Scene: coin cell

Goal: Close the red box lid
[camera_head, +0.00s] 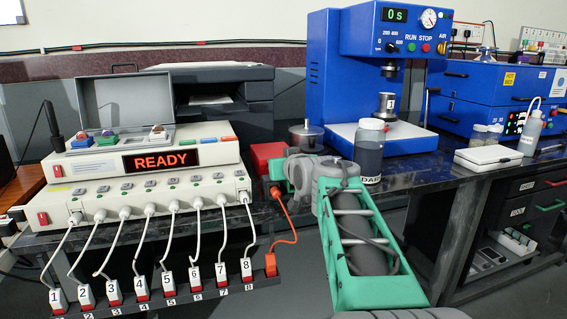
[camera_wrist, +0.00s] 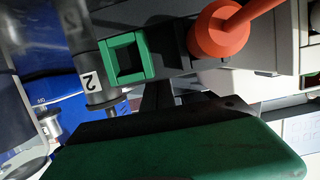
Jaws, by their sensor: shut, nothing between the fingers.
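A red box (camera_head: 264,152) stands on the dark bench just right of the white tester, partly hidden behind my gripper. Whether its lid is raised cannot be told. My gripper (camera_head: 284,172), green and grey, is shut and empty, right in front of the red box. It seems very close to it, but contact cannot be told. In the wrist view a green finger with a dark edge (camera_wrist: 190,148) fills the lower part, and the red box cannot be made out there.
An orange cable (camera_head: 290,222) hangs by my gripper; an orange round part (camera_wrist: 218,33) shows in the wrist view. The white tester (camera_head: 150,160) reads READY, with several white cables. A blue press (camera_head: 330,70), a jar (camera_head: 369,150) and a metal pot (camera_head: 306,136) stand nearby.

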